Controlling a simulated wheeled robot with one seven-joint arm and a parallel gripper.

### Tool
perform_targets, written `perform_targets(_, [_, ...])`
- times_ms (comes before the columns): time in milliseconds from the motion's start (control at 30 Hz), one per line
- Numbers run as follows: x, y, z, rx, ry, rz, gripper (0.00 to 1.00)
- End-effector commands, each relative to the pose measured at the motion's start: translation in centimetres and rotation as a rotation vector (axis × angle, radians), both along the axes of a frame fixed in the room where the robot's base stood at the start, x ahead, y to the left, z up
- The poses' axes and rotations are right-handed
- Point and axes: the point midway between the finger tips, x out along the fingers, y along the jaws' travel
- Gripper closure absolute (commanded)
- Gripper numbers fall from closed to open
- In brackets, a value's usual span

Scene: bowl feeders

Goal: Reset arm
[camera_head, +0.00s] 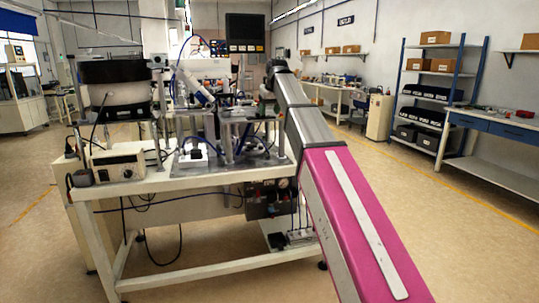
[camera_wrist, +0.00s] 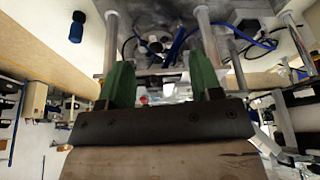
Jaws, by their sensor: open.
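My arm reaches from the lower right of the head view up to the machine bench, and its far end is beside the bench's right side. My gripper (camera_wrist: 161,85) shows in the wrist view as two green fingers set wide apart on a dark mount. The fingers are open with nothing held between them. Metal posts and a plate of the machine (camera_wrist: 165,65) lie beyond the fingertips.
The bench (camera_head: 150,185) carries a dark bowl feeder (camera_head: 112,85), a control box (camera_head: 118,160) and metal posts with tubes. A blue-framed shelf (camera_head: 430,95) and a side table (camera_head: 500,140) stand at the right. The floor between them and my arm is clear.

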Motion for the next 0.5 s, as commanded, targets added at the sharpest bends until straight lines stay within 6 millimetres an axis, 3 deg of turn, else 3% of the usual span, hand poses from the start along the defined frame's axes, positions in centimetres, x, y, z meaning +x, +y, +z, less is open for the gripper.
perform_targets(167, [-0.9, -1.8, -5.8, -0.006, 0.03, -0.038, 0.41])
perform_targets(500, [-4.7, -6.6, -21.1, -0.025, 0.109, -0.146, 0.41])
